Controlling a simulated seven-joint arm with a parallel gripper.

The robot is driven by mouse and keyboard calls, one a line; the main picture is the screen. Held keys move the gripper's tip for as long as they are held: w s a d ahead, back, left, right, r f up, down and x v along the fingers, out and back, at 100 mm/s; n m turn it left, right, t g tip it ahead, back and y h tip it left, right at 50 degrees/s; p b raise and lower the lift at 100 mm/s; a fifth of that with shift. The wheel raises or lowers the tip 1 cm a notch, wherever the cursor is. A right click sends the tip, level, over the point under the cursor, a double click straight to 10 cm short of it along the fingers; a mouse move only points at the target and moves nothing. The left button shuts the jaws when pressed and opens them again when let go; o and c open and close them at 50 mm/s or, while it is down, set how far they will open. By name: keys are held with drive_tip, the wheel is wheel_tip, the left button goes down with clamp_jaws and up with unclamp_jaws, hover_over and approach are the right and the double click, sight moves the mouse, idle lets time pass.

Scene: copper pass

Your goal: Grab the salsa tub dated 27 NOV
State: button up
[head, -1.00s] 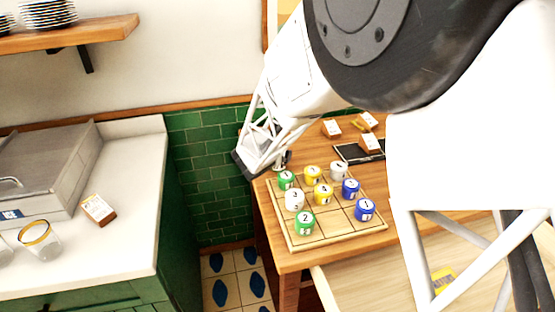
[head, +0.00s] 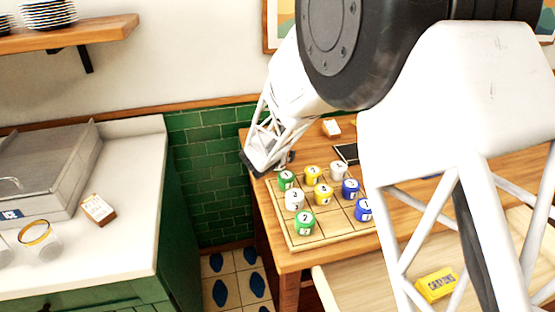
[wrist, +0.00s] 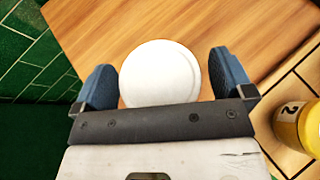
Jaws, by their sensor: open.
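A round thing with a white top (wrist: 160,72) sits on the wooden table between my fingers in the wrist view. Its sides are hidden and no date shows, so I cannot tell whether it is the salsa tub dated 27 NOV. My gripper (wrist: 164,80) is open, with one dark blue finger on each side of the white top. I cannot tell whether the fingers touch it. In the head view my gripper (head: 268,163) is low at the table's left edge, beside the board, and its fingers are hard to make out.
A gridded wooden board (head: 335,233) holds several numbered tubs, including a green one (head: 304,223) and a yellow one (wrist: 300,126) close to my right finger. A yellow crayons box (head: 437,286) lies lower right. A glass (head: 38,240) stands on the left counter.

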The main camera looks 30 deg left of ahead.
idle(0.5)
drive_tip(key=c, duration=1)
drive_tip(key=shift+r, duration=0.15)
drive_tip(key=shift+r, duration=4.9)
